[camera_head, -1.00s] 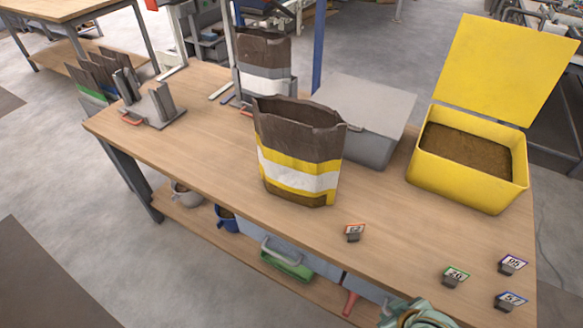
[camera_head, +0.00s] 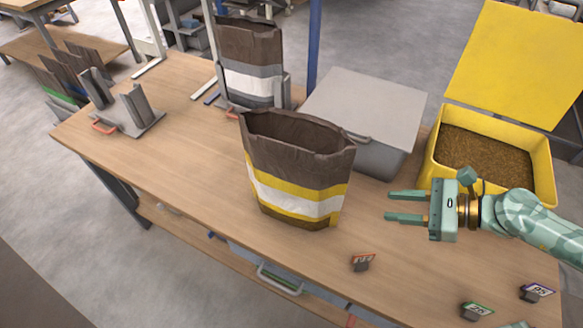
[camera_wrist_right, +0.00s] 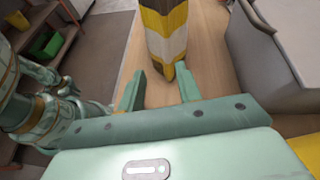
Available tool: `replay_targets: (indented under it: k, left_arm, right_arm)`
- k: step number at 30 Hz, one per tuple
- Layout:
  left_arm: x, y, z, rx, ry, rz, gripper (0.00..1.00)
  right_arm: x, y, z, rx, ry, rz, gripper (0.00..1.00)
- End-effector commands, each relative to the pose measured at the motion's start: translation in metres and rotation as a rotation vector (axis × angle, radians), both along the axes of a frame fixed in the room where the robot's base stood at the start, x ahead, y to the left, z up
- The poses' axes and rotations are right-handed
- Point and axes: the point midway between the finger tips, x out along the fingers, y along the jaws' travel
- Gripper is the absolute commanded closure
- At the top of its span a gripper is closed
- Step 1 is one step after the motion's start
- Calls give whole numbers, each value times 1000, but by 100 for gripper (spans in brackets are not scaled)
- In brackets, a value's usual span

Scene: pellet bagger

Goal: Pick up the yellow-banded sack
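The yellow-banded sack (camera_head: 292,168) stands upright on the table, brown with a white band between two yellow bands and its top open. My right gripper (camera_head: 388,206) is to the right of the sack, with its fingers pointing at it. It is open and empty, and a gap of bare table lies between the fingertips and the sack. In the right wrist view the sack (camera_wrist_right: 165,38) shows just beyond and between the two open fingers (camera_wrist_right: 160,82).
A grey-banded sack (camera_head: 250,60) stands in a holder behind. A grey lidded box (camera_head: 365,115) is behind the right gripper, and an open yellow bin (camera_head: 545,175) of brown pellets is at right. Number tags (camera_head: 362,262) stand near the front edge. A metal stand (camera_head: 130,115) is at left.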

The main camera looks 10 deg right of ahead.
Motion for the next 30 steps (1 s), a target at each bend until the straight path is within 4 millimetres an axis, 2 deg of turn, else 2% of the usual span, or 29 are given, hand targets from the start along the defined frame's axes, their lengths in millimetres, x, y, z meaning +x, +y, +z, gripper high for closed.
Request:
replay_targets:
  k: [2, 5, 9, 15, 23, 30]
  left_arm:
    - [-2, 0, -1, 0, 3, 0, 80]
    - [-8, 0, -3, 1, 12, 0, 80]
    - [-17, 1, -8, 1, 26, 0, 80]
    - [-17, 1, -7, 2, 27, -1, 80]
    - [-13, 0, -7, 2, 21, -1, 80]
    - [-13, 0, -14, 1, 22, -1, 80]
  right_arm:
    - [6, -5, 6, 45, 59, -48, 65]
    - [13, -1, 5, 70, 85, -70, 65]
    - [26, 22, -5, 75, 81, -69, 65]
    - [48, 62, -23, 73, 79, -66, 65]
    - [59, 83, -36, 68, 82, -66, 65]
    - [74, 110, -57, 70, 81, -66, 65]
